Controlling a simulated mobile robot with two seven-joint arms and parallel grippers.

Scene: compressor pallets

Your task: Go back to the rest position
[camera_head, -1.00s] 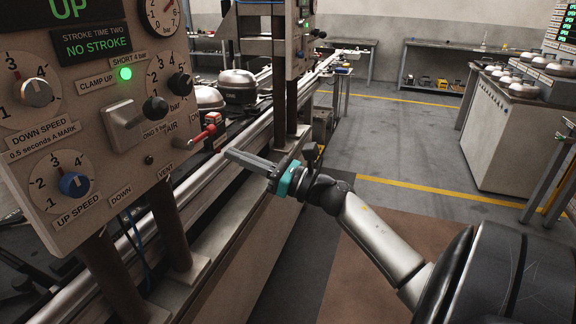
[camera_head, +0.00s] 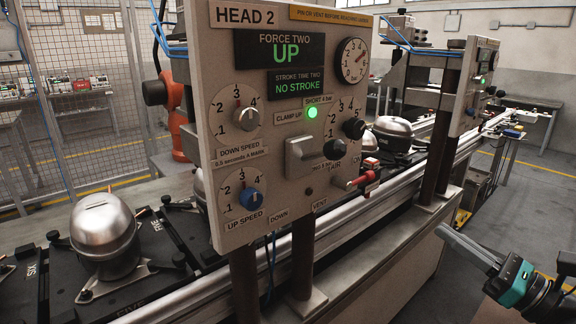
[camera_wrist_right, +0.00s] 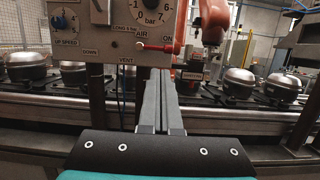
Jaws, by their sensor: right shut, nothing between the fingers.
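My right gripper (camera_head: 468,248) is at the lower right of the head view, in front of the conveyor's side and apart from the control panel. Its two long grey fingers lie together, shut and empty. In the right wrist view the closed fingers (camera_wrist_right: 160,105) point toward the conveyor line, below the panel's red AIR lever (camera_wrist_right: 155,47). The Head 2 control panel (camera_head: 228,170) fills the middle of the head view, with a green lamp lit and displays reading UP and NO STROKE. My left gripper is not in view.
A conveyor rail (camera_head: 395,192) runs beside the panel, carrying pallets with metal compressors (camera_head: 104,228). A mesh fence (camera_head: 75,85) and an orange robot arm (camera_head: 180,120) stand behind. A red-handled lever (camera_head: 362,180) sticks out from the panel. Grey floor (camera_head: 525,185) is open at the right.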

